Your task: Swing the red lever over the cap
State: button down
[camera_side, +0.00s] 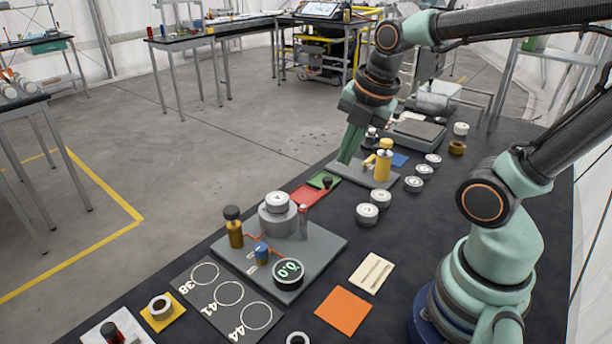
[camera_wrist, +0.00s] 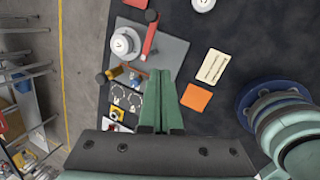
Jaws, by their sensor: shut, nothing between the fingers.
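The red lever (camera_wrist: 149,40) with a black knob (camera_wrist: 152,15) shows beside the cap in the wrist view. It points away from the cap and is not over it. In the side view its grey post (camera_side: 303,224) stands right of the cap, and the black knob (camera_side: 327,182) is farther back. The white-topped cap (camera_side: 278,201) sits on a grey cylinder on the grey base plate (camera_side: 325,243); it also shows in the wrist view (camera_wrist: 124,42). My gripper (camera_side: 345,160) is shut and empty, with green fingers pointing down behind the lever knob in the side view.
A brass post (camera_side: 234,232) with a black knob, a blue cylinder (camera_side: 262,252) and a green-lit dial (camera_side: 288,272) share the plate. A yellow cylinder (camera_side: 383,165) stands near my fingers. Several white discs lie to the right. An orange square (camera_side: 343,307) lies in front.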

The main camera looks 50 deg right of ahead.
jog(key=w+d+f+n, duration=0.2)
jog(key=f+n, duration=0.3)
jog(key=w+d+f+n, duration=0.2)
jog(key=w+f+n, duration=0.1)
jog(key=f+n, duration=0.2)
jog(key=shift+d+f+g, duration=0.35)
jog(key=shift+f+g, duration=0.05)
dwell(0.5)
